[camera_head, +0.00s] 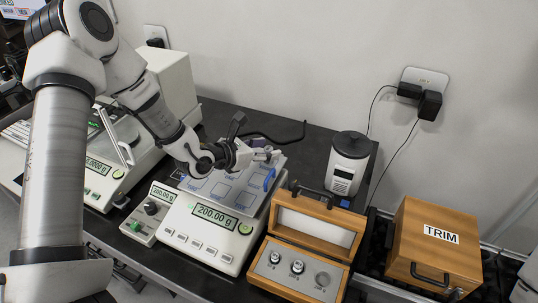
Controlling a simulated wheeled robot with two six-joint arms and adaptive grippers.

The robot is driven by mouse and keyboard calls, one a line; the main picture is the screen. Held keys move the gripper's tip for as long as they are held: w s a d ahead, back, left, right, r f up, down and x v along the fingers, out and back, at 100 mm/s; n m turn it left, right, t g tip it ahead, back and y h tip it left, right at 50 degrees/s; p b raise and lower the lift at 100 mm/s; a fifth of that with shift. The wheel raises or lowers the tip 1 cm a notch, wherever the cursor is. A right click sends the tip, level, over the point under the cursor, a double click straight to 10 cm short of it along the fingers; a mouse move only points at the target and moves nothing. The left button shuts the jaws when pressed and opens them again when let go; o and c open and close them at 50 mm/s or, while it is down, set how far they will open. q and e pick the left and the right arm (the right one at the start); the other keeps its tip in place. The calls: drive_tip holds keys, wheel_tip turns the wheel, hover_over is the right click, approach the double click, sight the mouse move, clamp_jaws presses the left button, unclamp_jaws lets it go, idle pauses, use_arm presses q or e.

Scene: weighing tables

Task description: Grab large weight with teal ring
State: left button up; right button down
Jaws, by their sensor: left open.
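My left gripper (264,156) reaches in from the upper left and is open over the back part of the large balance (207,240), whose display reads 200.00 g. The balance's pan (225,188) is light with several blue-grey rectangles. A small blue piece (269,179) shows at the pan's right side, just below the gripper; I cannot tell what it is. I cannot make out a weight with a teal ring; the gripper hides part of the pan. My right gripper is not in view.
An open wooden case (293,284) holds two small weights and an empty-looking round slot. A smaller display unit (152,212) stands left of the balance. A white-and-black device (347,165) stands behind right. A wooden TRIM box (433,245) is at the right.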

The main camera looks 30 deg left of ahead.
use_arm(q)
drive_tip(key=shift+w+d+f, duration=0.15)
drive_tip(key=shift+w+d, duration=0.25)
drive_tip(key=shift+w, duration=0.15)
drive_tip(key=shift+s+a, duration=0.1)
drive_tip(key=shift+s, duration=0.05)
drive_tip(key=shift+c, duration=0.7)
clamp_jaws()
